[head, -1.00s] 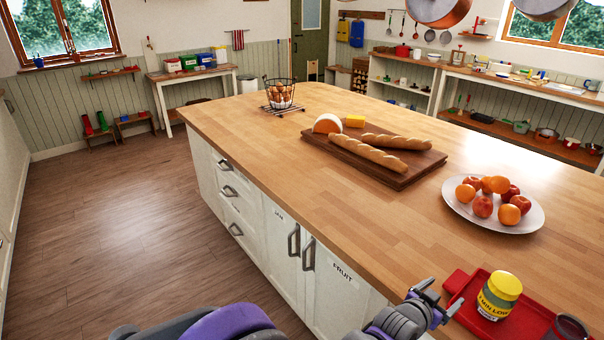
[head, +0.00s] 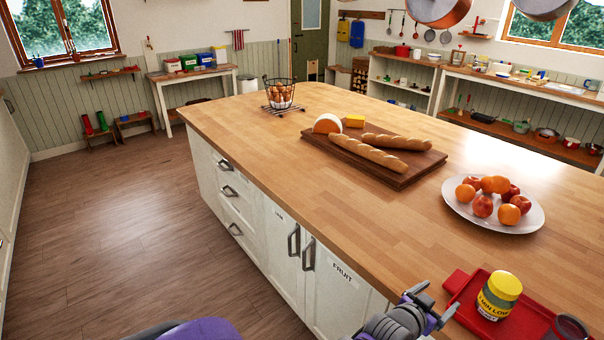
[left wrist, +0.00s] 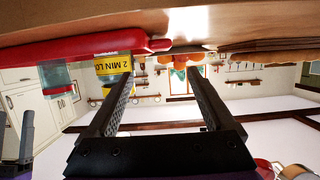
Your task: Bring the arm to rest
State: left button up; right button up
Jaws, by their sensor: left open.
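My left gripper (head: 438,298) is at the island's near edge, just left of the red tray (head: 462,311). Its jaws are open and nothing is between them. In the left wrist view the two dark fingers (left wrist: 163,76) stand apart, and the picture is upside down. A jar (head: 497,296) with a yellow lid and label stands on the tray, to the right of the gripper and apart from it in the head view. It also shows in the left wrist view (left wrist: 113,66), partly behind one finger.
The island top (head: 370,215) holds a plate of fruit (head: 530,222), a board with loaves (head: 395,176) and a wire egg basket (head: 280,96). The floor (head: 130,240) left of the island is clear.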

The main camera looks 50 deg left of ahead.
jog(key=shift+s+r, duration=0.15)
jog(key=shift+r, duration=0.15)
dwell(0.4)
pick_arm(q)
jog(key=shift+s, duration=0.1)
jog(key=s+f+g, duration=0.2)
jog(key=s+g, duration=0.2)
jog(key=s, duration=0.9)
jog(key=s+a+f+g, duration=0.1)
jog(key=s+f+g, duration=0.2)
jog(key=s, duration=1)
jog(key=shift+s+f+g, duration=0.2)
jog(key=shift+s+g, duration=0.05)
jog(key=shift+g, duration=0.65)
pick_arm(e)
jog(key=s+f, duration=0.4)
jog(key=s, duration=0.7)
jog(key=s+f, duration=0.5)
jog(key=s, duration=0.5)
jog(key=s+f, duration=0.4)
jog(key=s, duration=0.7)
jog(key=shift+s+d+f, duration=0.35)
